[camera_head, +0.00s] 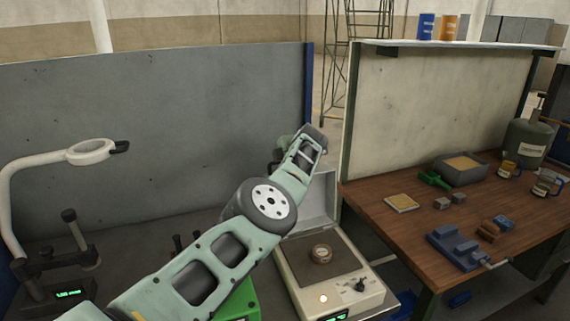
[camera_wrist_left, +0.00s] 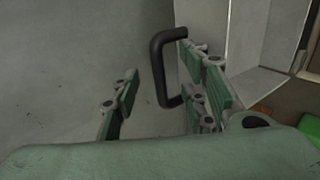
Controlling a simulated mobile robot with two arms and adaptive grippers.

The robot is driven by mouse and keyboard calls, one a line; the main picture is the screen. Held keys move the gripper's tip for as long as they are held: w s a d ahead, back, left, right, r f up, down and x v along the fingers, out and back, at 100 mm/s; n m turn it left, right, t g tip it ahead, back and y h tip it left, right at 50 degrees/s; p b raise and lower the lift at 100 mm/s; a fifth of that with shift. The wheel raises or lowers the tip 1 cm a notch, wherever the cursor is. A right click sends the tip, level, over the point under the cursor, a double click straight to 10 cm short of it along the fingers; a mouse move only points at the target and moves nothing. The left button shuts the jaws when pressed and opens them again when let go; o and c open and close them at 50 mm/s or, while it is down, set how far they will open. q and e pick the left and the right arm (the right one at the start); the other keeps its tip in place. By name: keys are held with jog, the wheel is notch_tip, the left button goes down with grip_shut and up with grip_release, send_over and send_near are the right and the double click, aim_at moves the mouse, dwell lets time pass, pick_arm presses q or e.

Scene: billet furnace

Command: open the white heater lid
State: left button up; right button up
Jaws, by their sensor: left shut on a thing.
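The white heater (camera_head: 340,290) stands on the bench in the head view, with a dark plate on top. Its white lid (camera_head: 322,200) is raised and stands roughly upright at the back of the heater. My left arm crosses in front of part of the lid. My left gripper (camera_wrist_left: 160,95) is at the lid's black handle (camera_wrist_left: 160,70) and shut on it, with its green-padded fingers on either side. In the head view the fingers are mostly hidden behind my wrist. The lid also shows in the left wrist view (camera_wrist_left: 206,22). My right gripper is not in view.
A round metal piece (camera_head: 321,254) sits on the heater plate. A magnifier lamp (camera_head: 90,151) stands at the left. A grey partition (camera_head: 150,130) rises behind the bench. At the right, a wooden table (camera_head: 400,230) holds a blue vise (camera_head: 460,250) and a grey bin (camera_head: 461,170).

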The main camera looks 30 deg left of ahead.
pick_arm(q)
jog(key=shift+s+a, duration=0.1)
jog(key=shift+a, duration=0.2)
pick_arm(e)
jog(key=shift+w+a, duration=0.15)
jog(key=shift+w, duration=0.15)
pick_arm(q)
jog(key=shift+d+r, duration=0.25)
jog(key=shift+r, duration=0.05)
jog(key=shift+d, duration=0.1)
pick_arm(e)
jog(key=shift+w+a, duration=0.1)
